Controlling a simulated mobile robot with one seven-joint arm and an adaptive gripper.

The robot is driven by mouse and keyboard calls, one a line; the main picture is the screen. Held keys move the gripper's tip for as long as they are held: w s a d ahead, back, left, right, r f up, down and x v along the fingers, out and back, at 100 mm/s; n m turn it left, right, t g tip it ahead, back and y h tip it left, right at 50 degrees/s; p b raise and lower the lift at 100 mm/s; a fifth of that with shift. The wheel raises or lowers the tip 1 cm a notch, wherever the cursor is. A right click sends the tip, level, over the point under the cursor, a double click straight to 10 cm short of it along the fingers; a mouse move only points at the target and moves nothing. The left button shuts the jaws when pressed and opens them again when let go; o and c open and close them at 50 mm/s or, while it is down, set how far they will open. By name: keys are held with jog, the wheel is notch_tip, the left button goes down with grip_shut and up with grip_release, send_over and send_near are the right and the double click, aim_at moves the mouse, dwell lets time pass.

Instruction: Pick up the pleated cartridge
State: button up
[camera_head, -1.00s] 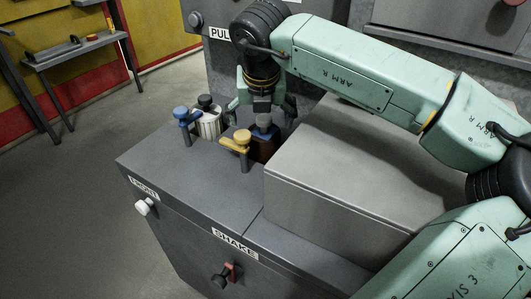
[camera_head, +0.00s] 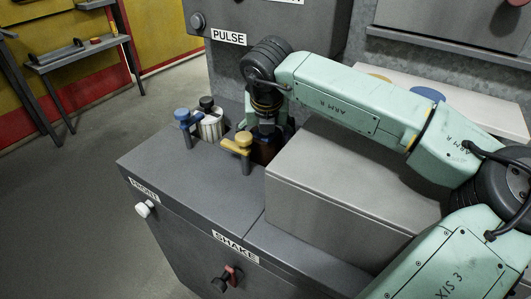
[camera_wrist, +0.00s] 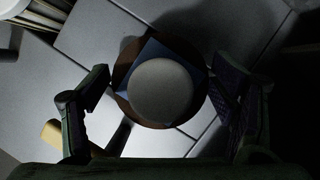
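A white pleated cartridge (camera_head: 209,126) with a black knob stands in the dark bench top, left of my gripper. Its ribbed side also shows at the top left corner of the wrist view (camera_wrist: 8,28). My gripper (camera_head: 268,130) points down over a different, brown cartridge (camera_head: 262,153). In the wrist view my gripper (camera_wrist: 163,92) is open, with one finger on each side of that cartridge's round grey knob (camera_wrist: 162,91). Gaps show between the fingers and the knob. Blue shows around the knob, above the brown body.
A blue-handled post (camera_head: 184,120) stands beside the pleated cartridge. A yellow-handled post (camera_head: 241,142) stands left of the brown cartridge. A large grey box (camera_head: 340,190) is close on the right. The bench's front left top (camera_head: 165,165) is clear.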

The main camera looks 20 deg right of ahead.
jog(key=c, duration=1.7)
jog(key=shift+r, duration=0.1)
